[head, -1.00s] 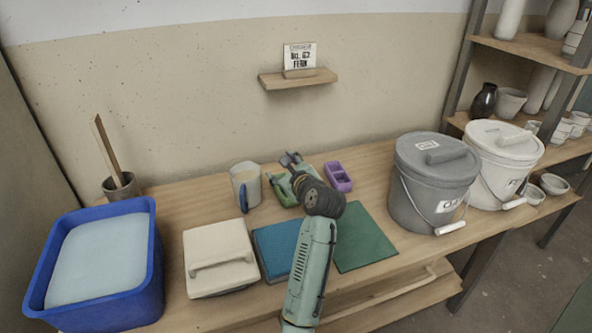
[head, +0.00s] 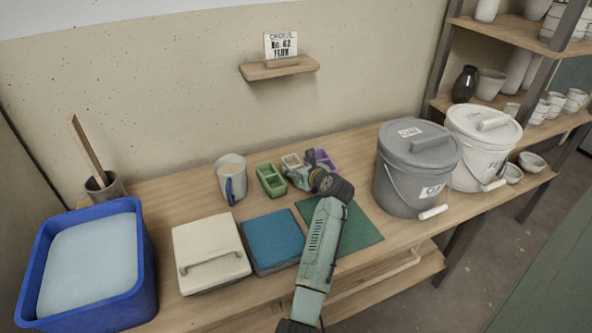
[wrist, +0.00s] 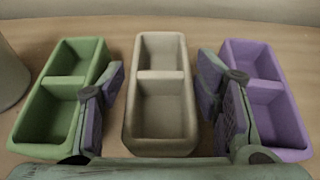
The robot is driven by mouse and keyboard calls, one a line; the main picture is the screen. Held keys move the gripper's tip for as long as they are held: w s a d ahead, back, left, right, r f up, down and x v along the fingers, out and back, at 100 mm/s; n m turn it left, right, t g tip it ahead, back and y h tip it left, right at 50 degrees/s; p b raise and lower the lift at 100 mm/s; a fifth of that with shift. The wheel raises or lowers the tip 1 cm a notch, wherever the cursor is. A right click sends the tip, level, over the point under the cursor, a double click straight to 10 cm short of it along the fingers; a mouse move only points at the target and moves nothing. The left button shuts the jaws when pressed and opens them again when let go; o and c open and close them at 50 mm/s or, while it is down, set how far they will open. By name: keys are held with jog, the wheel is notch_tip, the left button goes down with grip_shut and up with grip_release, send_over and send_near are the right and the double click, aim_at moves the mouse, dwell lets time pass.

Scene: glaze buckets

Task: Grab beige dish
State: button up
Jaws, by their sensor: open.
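The beige dish (wrist: 161,108) is a two-part rectangular tray in the middle of the wrist view. In the head view the beige dish (head: 291,161) shows only its far end, the rest hidden behind my gripper. My gripper (wrist: 165,90) is open, with one finger on each side of the beige dish. The left finger is between it and the green dish (wrist: 62,100); the right finger is between it and the purple dish (wrist: 262,98). I see no clear contact with the beige dish.
A mug (head: 231,178) stands left of the green dish. A grey bucket (head: 412,170) stands to the right, a blue tub (head: 145,262) far left.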

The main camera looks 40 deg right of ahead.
jog(key=shift+x, duration=0.75)
jog(key=shift+c, duration=0.4)
jog(key=c, duration=1.1)
jog(key=shift+r, duration=0.1)
